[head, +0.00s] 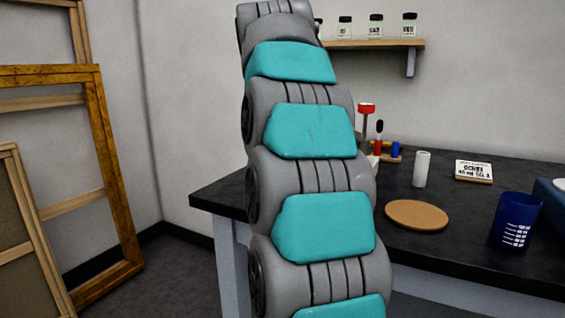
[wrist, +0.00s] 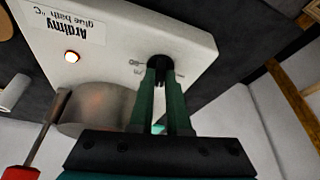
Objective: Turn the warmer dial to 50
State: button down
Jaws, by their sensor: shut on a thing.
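A metal pot (wrist: 95,108) sits at the warmer. In the head view my arm hides the gripper and most of the warmer.
The dark table (head: 450,225) holds a white cylinder (head: 421,169), a cork disc (head: 417,215), a blue measuring cup (head: 515,220) and a small sign (head: 473,171). A red-topped tool (head: 366,108) stands just right of my arm. Wooden frames (head: 110,170) lean at left.

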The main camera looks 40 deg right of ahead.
jog(key=c, duration=0.9)
grip_release()
